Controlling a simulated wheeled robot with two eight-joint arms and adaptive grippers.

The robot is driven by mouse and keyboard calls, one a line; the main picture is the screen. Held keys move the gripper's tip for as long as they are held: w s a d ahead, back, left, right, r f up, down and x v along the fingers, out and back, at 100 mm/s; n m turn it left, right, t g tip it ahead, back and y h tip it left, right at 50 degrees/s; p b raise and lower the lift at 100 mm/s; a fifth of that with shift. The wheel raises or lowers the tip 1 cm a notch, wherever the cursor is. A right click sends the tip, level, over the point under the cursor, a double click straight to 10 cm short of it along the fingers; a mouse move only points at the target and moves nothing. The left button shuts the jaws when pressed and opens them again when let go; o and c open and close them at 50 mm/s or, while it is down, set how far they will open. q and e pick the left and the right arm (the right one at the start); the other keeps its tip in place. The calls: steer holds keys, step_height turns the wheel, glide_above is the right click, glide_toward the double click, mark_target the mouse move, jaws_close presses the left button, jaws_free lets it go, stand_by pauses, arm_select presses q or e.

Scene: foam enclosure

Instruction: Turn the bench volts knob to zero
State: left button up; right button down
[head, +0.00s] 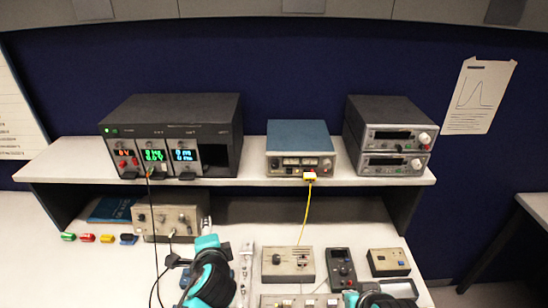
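Several instruments with knobs are in the head view; I cannot tell from labels which knob is the bench volts knob. A dark multi-module supply (190,115) with red, green and blue displays stands at the shelf's left. A blue-topped unit (300,138) with small front knobs stands mid-shelf. Two stacked grey supplies (400,148) with pale round knobs at their right ends stand at the right. My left gripper (177,264), black and teal, is above the lower bench. My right gripper (372,299) is cut off by the bottom edge. Neither gripper's opening is clear.
A beige knobbed box (167,221) is under the shelf (75,160). A yellow cable (305,215) and dark leads hang down. Coloured clips lie at left.

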arm_select(q)
steer(key=w+d+r+m+t+h+p, duration=0.1)
steer(key=w+d+r+m+t+p, duration=0.25)
steer(key=w+d+r+m, duration=0.45)
steer(key=m+t+h, duration=0.3)
steer(key=m, duration=0.6)
glide_toward(275, 167)
steer(key=w, duration=0.8)
steer(key=shift+w+r, duration=0.25)
steer(key=shift+w, duration=0.05)
arm_select(e)
step_height(275, 167, up, 5)
steer(key=shift+f, duration=0.15)
steer(key=shift+s, duration=0.1)
arm_select(q)
jaws_close()
